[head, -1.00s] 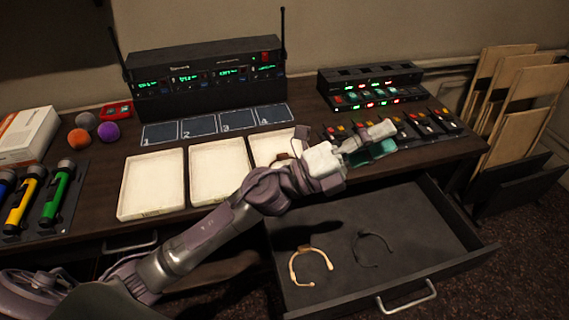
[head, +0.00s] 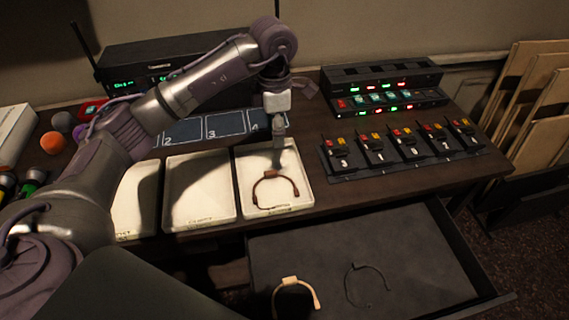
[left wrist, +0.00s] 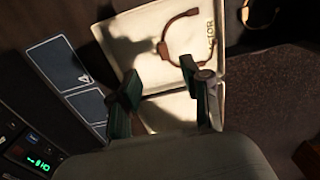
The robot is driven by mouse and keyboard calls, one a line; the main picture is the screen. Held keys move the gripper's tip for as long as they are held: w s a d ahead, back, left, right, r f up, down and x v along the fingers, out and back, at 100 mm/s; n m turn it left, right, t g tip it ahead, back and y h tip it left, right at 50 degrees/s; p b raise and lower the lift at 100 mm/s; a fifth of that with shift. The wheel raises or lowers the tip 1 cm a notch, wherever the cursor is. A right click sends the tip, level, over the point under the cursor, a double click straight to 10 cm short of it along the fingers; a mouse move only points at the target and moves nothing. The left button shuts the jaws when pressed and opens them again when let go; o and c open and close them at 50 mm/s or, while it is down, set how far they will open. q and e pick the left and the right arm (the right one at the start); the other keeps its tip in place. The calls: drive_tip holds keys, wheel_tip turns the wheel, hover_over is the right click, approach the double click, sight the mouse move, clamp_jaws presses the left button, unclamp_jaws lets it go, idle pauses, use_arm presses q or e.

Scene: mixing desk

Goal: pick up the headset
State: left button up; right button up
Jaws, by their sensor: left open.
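A brown headset (head: 275,188) lies in the rightmost white tray (head: 305,196). It also shows in the left wrist view (left wrist: 165,50), beyond the fingers. A tan headset (head: 291,283) and a thin black headset (head: 352,284) lie in the open drawer (head: 420,255). My left gripper (head: 279,158) points down over the back part of the rightmost tray, behind the brown headset. Its two fingers are apart and empty in the left wrist view (left wrist: 163,95). I cannot tell its exact height above the tray. My right gripper is out of view.
Two more white trays (head: 199,212) stand to the left. Behind them is a numbered dark mat (head: 226,127). A row of beltpacks (head: 400,150) and a lit charger rack (head: 385,90) stand on the right. My left arm covers the desk's left side.

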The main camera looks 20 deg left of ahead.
use_arm(q)
hover_over(270, 172)
drive_tip(key=d, duration=0.1)
drive_tip(key=f, duration=0.3)
drive_tip(key=f+p, duration=0.1)
drive_tip(key=f, duration=0.2)
drive_tip(key=shift+s+d, duration=0.1)
drive_tip(key=shift+s, duration=0.1)
drive_tip(key=shift+w+f, duration=0.2)
drive_tip(key=shift+f, duration=0.35)
drive_tip(key=shift+s+a+f+p, duration=0.1)
drive_tip(key=shift+a+f+p, duration=0.1)
drive_tip(key=shift+f, duration=0.3)
drive_tip(key=shift+a+f+p, duration=0.1)
drive_tip(key=shift+f+p, duration=0.05)
drive_tip(key=shift+f, duration=0.3)
drive_tip(key=f, duration=0.3)
drive_tip(key=shift+a+f+p, duration=0.2)
drive_tip(key=shift+a+p, duration=0.15)
drive_tip(key=shift+f, duration=0.2)
drive_tip(key=c, duration=0.7)
clamp_jaws()
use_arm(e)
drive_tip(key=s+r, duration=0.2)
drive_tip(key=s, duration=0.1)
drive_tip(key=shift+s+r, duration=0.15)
